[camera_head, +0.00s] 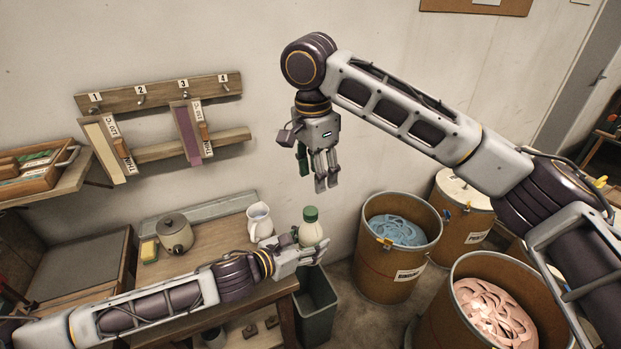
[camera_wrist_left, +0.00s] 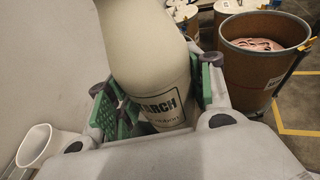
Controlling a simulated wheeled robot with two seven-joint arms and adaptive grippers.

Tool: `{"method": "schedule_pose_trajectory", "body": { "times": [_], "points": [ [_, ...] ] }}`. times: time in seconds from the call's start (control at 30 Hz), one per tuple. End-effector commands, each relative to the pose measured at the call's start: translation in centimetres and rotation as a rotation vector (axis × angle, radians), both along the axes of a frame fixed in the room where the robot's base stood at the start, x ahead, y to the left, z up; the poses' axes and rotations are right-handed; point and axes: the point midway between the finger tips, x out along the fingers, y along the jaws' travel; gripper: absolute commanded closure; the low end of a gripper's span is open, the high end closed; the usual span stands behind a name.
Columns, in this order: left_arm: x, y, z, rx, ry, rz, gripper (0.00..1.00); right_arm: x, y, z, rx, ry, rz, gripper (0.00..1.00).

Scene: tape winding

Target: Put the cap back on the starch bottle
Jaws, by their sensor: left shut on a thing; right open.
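The starch bottle (camera_head: 311,234) is cream white and stands roughly upright above the right end of the wooden table. Its green cap (camera_head: 310,214) sits on its top; I cannot tell how tightly. My left gripper (camera_head: 308,251) is shut around the bottle's lower body. In the left wrist view the bottle (camera_wrist_left: 150,55) is between the green finger pads, with part of its STARCH label showing and its top out of the picture. My right gripper (camera_head: 321,183) is open and empty, pointing down above the cap and apart from it.
A white pitcher (camera_head: 259,221) and a grey lidded pot (camera_head: 174,233) stand on the table (camera_head: 205,251). A dark green bin (camera_head: 317,306) is below the bottle. Drums with blue tape (camera_head: 396,231) and pink tape (camera_head: 494,311) stand at the right. A peg rack (camera_head: 160,93) hangs on the wall.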

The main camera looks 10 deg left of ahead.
Motion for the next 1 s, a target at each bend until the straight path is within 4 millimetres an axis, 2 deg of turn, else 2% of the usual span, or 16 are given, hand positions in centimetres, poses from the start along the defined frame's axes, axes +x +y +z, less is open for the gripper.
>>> {"method": "schedule_pose_trajectory", "body": {
  "times": [1.0],
  "points": [
    [0.00,-0.02,0.05,-0.001,-0.001,0.000,1.00,-0.40,0.20,-0.66,-0.049,0.076,0.822,0.52]
  ]
}}
